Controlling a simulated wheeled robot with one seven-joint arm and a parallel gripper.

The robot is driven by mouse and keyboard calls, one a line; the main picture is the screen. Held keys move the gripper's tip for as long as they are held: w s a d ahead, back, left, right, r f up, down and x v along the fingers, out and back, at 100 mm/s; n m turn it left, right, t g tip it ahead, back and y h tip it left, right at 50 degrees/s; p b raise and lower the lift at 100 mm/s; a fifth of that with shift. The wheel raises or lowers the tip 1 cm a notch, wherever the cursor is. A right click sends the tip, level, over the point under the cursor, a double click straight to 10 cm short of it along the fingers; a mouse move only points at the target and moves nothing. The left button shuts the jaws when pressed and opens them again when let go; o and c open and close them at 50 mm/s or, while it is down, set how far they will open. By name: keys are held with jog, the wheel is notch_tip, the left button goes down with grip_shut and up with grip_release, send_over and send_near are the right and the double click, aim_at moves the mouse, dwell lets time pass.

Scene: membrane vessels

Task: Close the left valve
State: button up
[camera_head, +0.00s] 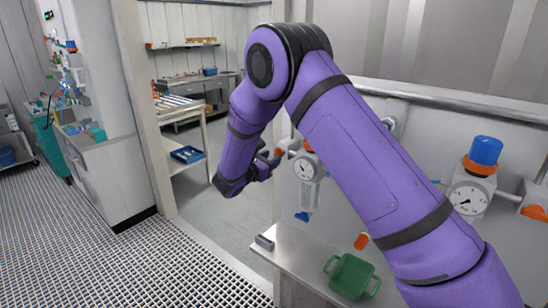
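Two gauge-and-valve units are mounted on the grey panel. The left unit has a round white gauge (304,169) and an orange part at its top, largely hidden behind my purple arm. A small white-and-orange fitting (288,145) juts out to its left and may be the left valve; how it is turned cannot be made out. My gripper (271,160) is just left of this unit, close to the fitting. Whether it touches the fitting, and whether its fingers are open, is unclear at this size.
The right unit has a blue cap (486,151), a gauge (469,198) and an orange end piece (535,212). A green tray (351,276) and an orange piece (361,242) are on the light bench below. Left of the bench is open floor; a white cabinet (105,175) stands beyond.

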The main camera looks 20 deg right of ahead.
jog(key=shift+x, duration=1.15)
grip_shut()
jog(key=shift+m, duration=8)
